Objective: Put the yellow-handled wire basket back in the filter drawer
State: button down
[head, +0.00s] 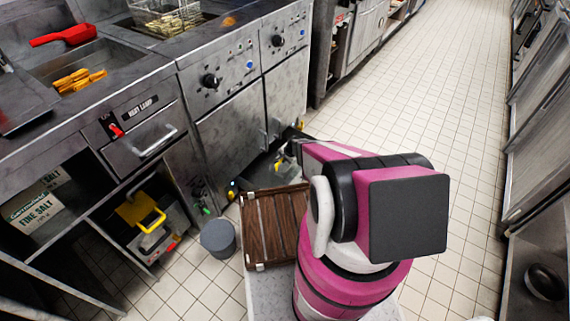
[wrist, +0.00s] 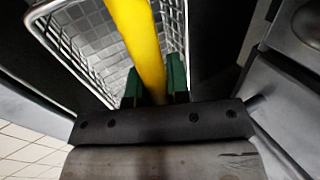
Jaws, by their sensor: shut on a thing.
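The yellow-handled wire basket (wrist: 88,40) fills the upper part of the wrist view, its yellow handle (wrist: 138,40) running down between my fingers. My gripper (wrist: 154,88) is shut on that handle, with a green fingertip on each side. Dark surfaces lie on both sides of the basket; I cannot tell whether it rests on anything. In the head view, my arm hides most of the grip, and a small yellow part (head: 279,168) shows beside it. A dark, low open drawer (head: 256,173), seemingly the filter drawer, stands out below the fryer doors there.
A yellow-handled item (head: 148,222) sits in the lower left cabinet. Fryer cabinet doors (head: 232,137) are close behind the drawer. The tiled aisle (head: 440,90) is clear.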

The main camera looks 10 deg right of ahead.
aim_at(285, 164)
jog(key=shift+w+d+f, duration=0.55)
jog(key=shift+w+f, duration=0.05)
jog(key=shift+f, duration=1.85)
jog(key=shift+f, duration=0.1)
jog(key=c, duration=1.1)
grip_release()
jog(key=v, duration=1.2)
jog(key=shift+s+r, duration=0.2)
jog(key=shift+r, duration=0.15)
jog(key=s+a+r+n+g+h, duration=0.1)
jog(key=s+r+n, duration=0.2)
jog(key=s+r, duration=0.3)
jog(key=s+a+r+n+g+h, duration=0.1)
jog(key=s+r+n, duration=0.2)
jog(key=r, duration=1.1)
jog(key=s+a+r+n+g+h, duration=0.1)
jog(key=s+r+n+g, duration=0.1)
jog(key=s+r, duration=0.7)
notch_tip(285, 164, up, 2)
jog(key=shift+a+r+n+h, duration=0.1)
jog(key=shift+a+n+h, duration=0.2)
jog(key=shift+n, duration=0.2)
